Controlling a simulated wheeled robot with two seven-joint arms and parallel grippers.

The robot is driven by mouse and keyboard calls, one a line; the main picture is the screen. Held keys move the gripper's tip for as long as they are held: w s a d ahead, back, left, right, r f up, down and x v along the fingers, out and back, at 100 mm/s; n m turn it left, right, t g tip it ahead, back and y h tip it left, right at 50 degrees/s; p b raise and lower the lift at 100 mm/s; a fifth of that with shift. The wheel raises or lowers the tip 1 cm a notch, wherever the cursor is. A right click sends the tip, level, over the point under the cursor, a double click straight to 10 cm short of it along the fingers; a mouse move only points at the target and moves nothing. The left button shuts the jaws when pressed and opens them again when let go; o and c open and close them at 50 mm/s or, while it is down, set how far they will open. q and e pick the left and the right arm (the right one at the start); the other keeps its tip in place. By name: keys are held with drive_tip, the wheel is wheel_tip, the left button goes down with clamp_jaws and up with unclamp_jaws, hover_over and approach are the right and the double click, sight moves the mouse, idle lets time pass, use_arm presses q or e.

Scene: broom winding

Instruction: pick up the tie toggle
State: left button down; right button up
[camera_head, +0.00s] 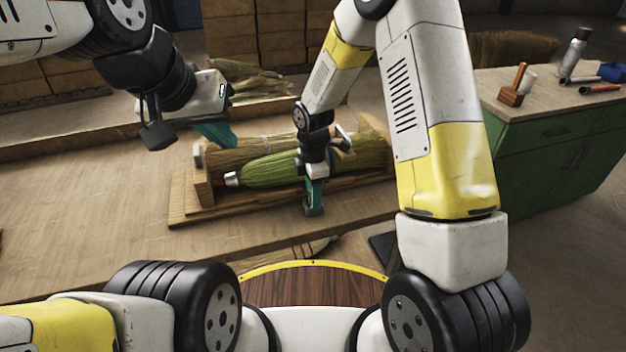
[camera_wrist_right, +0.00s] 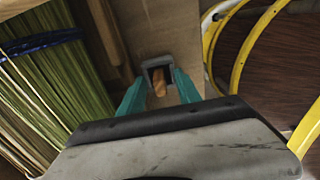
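A small brown wooden piece, which looks like the tie toggle (camera_wrist_right: 159,88), shows in the right wrist view between the fingertips of my right gripper (camera_wrist_right: 159,76). The teal fingers stand apart on either side of it, and a grey squared frame shape surrounds it. I see no clear contact. In the head view my right gripper (camera_head: 314,208) points down at the bench just in front of the broom cradle; the toggle is hidden there. My left gripper (camera_head: 215,133) hangs above the left end of the cradle, seen from the side, its opening unclear.
Another bundle of bristles lies behind. A green cabinet (camera_head: 540,140) at right holds a mallet (camera_head: 514,88) and a bottle. The bench's left part is clear.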

clamp_jaws()
drive_tip(key=shift+r, duration=0.1)
